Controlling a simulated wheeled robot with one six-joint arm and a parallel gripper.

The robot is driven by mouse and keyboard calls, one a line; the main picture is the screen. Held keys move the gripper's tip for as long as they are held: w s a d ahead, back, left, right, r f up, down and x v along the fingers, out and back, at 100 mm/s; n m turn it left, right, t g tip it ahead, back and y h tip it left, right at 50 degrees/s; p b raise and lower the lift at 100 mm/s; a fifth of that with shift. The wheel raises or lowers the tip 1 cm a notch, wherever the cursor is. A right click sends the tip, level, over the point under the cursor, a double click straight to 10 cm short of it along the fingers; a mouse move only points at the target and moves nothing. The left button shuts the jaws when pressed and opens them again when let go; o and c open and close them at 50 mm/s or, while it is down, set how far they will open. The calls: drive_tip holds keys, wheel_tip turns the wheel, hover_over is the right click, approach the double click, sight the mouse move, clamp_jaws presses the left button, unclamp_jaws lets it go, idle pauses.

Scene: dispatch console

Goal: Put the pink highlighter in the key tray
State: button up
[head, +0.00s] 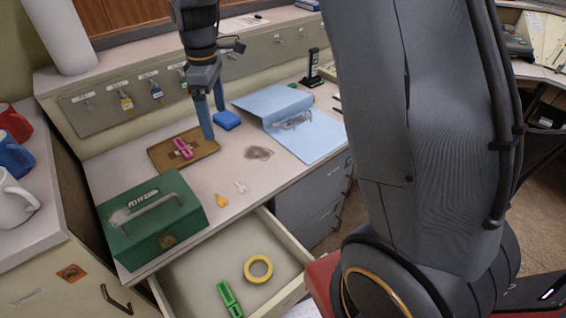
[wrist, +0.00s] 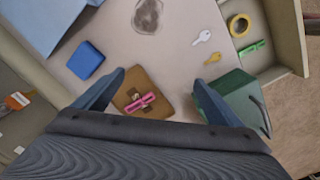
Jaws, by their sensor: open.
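The pink highlighter (head: 183,148) lies on a flat brown tray-like piece (head: 205,152), which may be the key tray. In the wrist view the pink highlighter (wrist: 140,103) lies across darker brown patches on the brown piece (wrist: 128,91); I cannot tell what these patches are. My gripper (head: 213,123) is open and empty, pointing down beside the brown piece's right edge. In the wrist view the fingers of my gripper (wrist: 159,79) are wide apart, with the highlighter nearer the left finger. Nothing is between the fingertips.
A green petty cash box (head: 152,220) stands left of an open drawer (head: 190,275) holding yellow tape (head: 258,269) and a green highlighter (head: 230,299). A yellow key (head: 222,200), a pale key (head: 241,187), a blue block (head: 227,120) and a blue binder (head: 315,140) are nearby.

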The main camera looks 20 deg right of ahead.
drive_tip(key=s+d+f+m, duration=0.1)
drive_tip(key=s+d+m, duration=0.4)
drive_tip(key=s, duration=0.6)
drive_tip(key=s+d+f+m, duration=0.1)
drive_tip(key=s+d+m, duration=0.4)
drive_tip(key=s, duration=0.6)
drive_tip(key=m, duration=0.2)
drive_tip(key=shift+s+m, duration=0.35)
drive_tip(key=shift+m, duration=0.05)
drive_tip(key=shift+d+f, duration=0.1)
